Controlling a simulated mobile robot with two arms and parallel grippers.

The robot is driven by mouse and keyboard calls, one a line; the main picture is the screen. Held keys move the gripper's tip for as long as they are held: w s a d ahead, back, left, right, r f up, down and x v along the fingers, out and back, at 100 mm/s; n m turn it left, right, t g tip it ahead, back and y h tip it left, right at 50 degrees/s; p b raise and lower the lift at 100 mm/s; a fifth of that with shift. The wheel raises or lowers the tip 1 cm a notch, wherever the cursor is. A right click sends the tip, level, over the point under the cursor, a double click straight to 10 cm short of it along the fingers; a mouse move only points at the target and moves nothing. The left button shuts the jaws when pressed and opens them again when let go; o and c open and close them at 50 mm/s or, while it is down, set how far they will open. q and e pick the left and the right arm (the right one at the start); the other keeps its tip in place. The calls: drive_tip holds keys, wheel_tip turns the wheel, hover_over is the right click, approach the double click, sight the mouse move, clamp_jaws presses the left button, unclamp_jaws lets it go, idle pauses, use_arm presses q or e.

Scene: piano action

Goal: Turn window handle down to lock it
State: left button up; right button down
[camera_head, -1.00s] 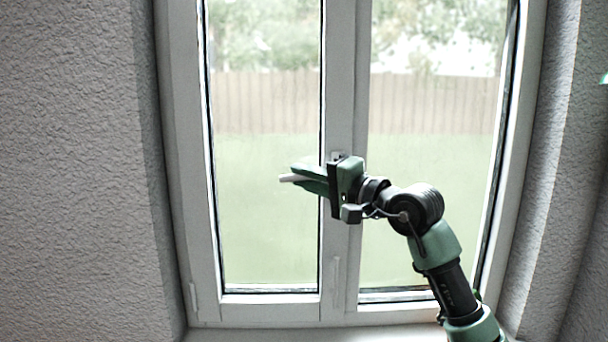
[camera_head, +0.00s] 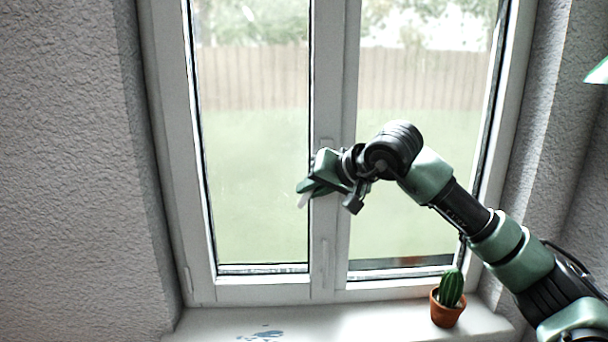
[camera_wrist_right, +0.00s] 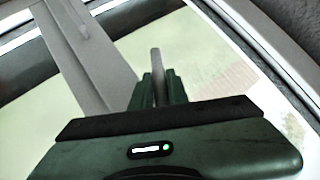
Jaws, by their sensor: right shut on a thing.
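The white double window (camera_head: 328,230) fills the middle of the head view, with upright frame bars between its two panes. My right gripper (camera_head: 304,187) is in front of these bars and is shut on the window handle (camera_head: 302,202). The pale tip of the handle sticks out past the fingers, pointing down and slightly left. The rest of the handle and its pivot are hidden by the gripper. In the right wrist view the handle (camera_wrist_right: 156,62) stands out between the two green fingers (camera_wrist_right: 157,88). My left gripper is in neither view.
A cactus in a terracotta pot (camera_head: 446,309) stands on the right of the white sill (camera_head: 350,322), below my right arm. A blue mark (camera_head: 265,335) is on the sill at left. Rough grey walls (camera_head: 70,170) flank the window.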

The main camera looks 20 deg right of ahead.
drive_tip(key=shift+s+d+f+n+g+h+p, duration=0.2)
drive_tip(key=shift+d+n+g+h+p, duration=0.1)
drive_tip(key=shift+d+n+h+p, duration=0.35)
drive_tip(key=shift+s+d+f+n+g+h+p, duration=0.15)
drive_tip(key=shift+d+n+g+h+p, duration=0.25)
drive_tip(key=shift+h, duration=0.5)
drive_tip(key=shift+s+d+f+n+g+h+p, duration=0.2)
drive_tip(key=shift+d+n+h+p, duration=0.25)
drive_tip(key=shift+d+h, duration=0.3)
drive_tip(key=c, duration=1.4)
unclamp_jaws()
drive_tip(key=b+v, duration=0.3)
drive_tip(key=v, duration=0.4)
drive_tip(key=shift+s+r, duration=0.25)
drive_tip(key=shift+r, duration=0.05)
